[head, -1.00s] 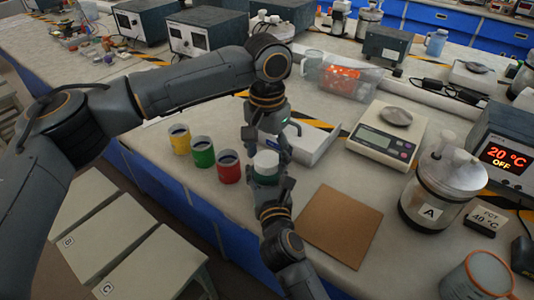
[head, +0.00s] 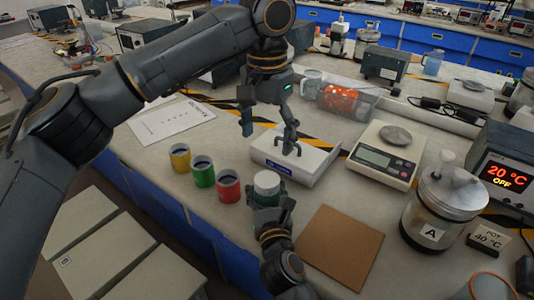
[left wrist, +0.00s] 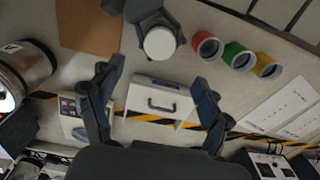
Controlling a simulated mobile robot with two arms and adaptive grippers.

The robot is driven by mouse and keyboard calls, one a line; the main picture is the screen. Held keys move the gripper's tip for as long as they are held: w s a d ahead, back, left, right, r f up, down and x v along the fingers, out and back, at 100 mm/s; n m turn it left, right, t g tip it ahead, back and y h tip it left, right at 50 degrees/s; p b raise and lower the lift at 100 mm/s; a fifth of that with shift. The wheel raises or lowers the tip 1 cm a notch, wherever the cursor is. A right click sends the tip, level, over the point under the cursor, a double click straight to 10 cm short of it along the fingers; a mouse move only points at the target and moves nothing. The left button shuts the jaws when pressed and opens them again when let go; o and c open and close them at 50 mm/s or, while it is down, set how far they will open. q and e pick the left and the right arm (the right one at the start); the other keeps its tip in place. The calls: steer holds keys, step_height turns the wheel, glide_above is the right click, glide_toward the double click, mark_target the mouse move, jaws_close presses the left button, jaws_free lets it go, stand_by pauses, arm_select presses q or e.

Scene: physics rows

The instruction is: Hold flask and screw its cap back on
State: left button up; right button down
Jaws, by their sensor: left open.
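The flask (head: 267,196) stands upright near the front edge of the bench, its body mostly hidden by my right gripper. Its round white cap (head: 267,180) sits on top; whether it is fully screwed down cannot be seen. The cap also shows in the left wrist view (left wrist: 160,43). My right gripper (head: 270,205) has its fingers around the flask's body from the front. My left gripper (head: 268,138) is open and empty, above and behind the flask, over a white case. Its spread fingers also show in the left wrist view (left wrist: 158,75).
Red (head: 229,188), green (head: 203,172) and yellow (head: 180,158) cups stand left of the flask. The white case (head: 300,158) lies behind it. A brown board (head: 338,237) lies to the right, with a scale (head: 384,155) and jar A (head: 438,212) beyond.

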stand_by(0.3)
steer(key=shift+c, duration=2.1)
jaws_free()
steer(key=s, duration=0.4)
steer(key=s+d, duration=0.1)
steer(key=s, duration=0.7)
steer(key=shift+d, duration=0.4)
